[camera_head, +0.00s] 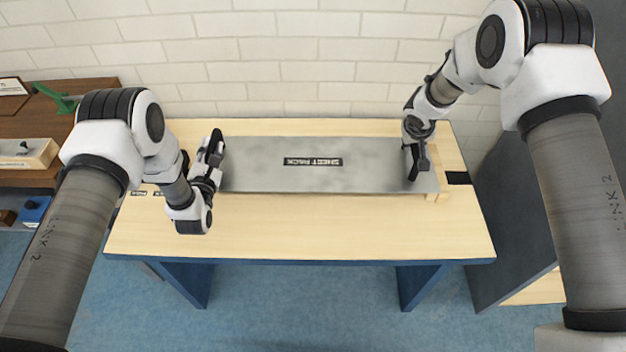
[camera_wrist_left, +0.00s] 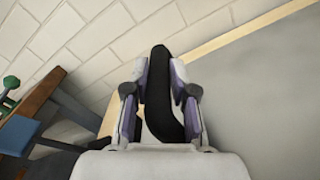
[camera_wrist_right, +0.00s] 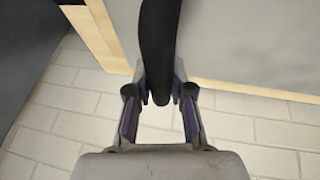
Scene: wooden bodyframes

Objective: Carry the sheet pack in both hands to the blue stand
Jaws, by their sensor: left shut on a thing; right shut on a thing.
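The sheet pack (camera_head: 270,178) is a long, flat grey panel with a black label, over the pale wooden top of a blue-legged stand (camera_head: 300,229). I cannot tell whether it rests on the top or hangs slightly above. My left gripper (camera_head: 214,150) is at its left end, shut on a black handle (camera_wrist_left: 158,95). My right gripper (camera_head: 416,165) is at its right end, shut on another black handle (camera_wrist_right: 158,45). The pack's grey face also shows in the left wrist view (camera_wrist_left: 265,95) and the right wrist view (camera_wrist_right: 255,45). The fingers partly hide both ends.
A pale wooden piece (camera_head: 441,196) shows by the pack's right end, beside a black patch (camera_head: 458,178). A white brick wall (camera_head: 300,75) stands close behind. A brown shelf unit (camera_head: 50,130) is at the left and a dark grey cabinet (camera_head: 505,225) at the right. The stand's front strip is clear.

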